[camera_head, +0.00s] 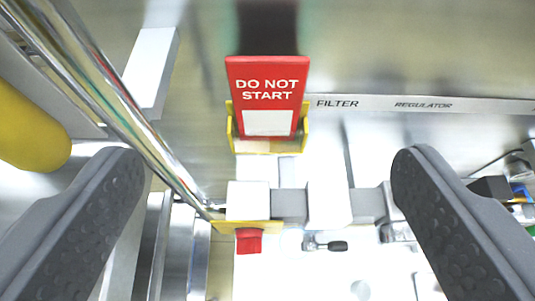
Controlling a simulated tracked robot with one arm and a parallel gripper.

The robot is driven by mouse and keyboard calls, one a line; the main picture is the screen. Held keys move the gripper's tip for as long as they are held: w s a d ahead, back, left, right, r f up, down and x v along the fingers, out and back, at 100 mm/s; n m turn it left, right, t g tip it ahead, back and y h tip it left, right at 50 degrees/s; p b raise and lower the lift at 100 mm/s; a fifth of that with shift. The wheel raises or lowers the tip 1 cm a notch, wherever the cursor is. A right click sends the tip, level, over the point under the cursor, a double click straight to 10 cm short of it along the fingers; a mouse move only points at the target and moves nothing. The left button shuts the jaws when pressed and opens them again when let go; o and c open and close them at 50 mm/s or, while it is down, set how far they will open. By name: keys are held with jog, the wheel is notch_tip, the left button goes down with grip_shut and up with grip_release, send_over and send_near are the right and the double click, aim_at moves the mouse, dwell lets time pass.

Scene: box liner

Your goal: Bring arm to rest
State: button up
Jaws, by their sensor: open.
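My gripper (265,195) is open, with its two dark grey, dimpled fingers at the lower left and lower right of the picture. The space between the fingers shows no held object. A red "DO NOT START" tag (267,80) stands in a yellow holder (304,138) beyond and between the fingertips. The fingers appear apart from the tag.
A shiny metal pipe (110,95) runs diagonally at the left, close to the left finger. A yellow rounded object (30,125) is at the far left. A labelled rail (430,105) crosses the right. A red block (249,241) and a small dark-handled lever (335,246) sit below.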

jog(key=s+f+t+b, duration=0.3)
jog(key=s+f+b, duration=0.2)
jog(key=s+b, duration=0.5)
jog(key=shift+s+f, duration=0.2)
jog(key=shift+s, duration=1)
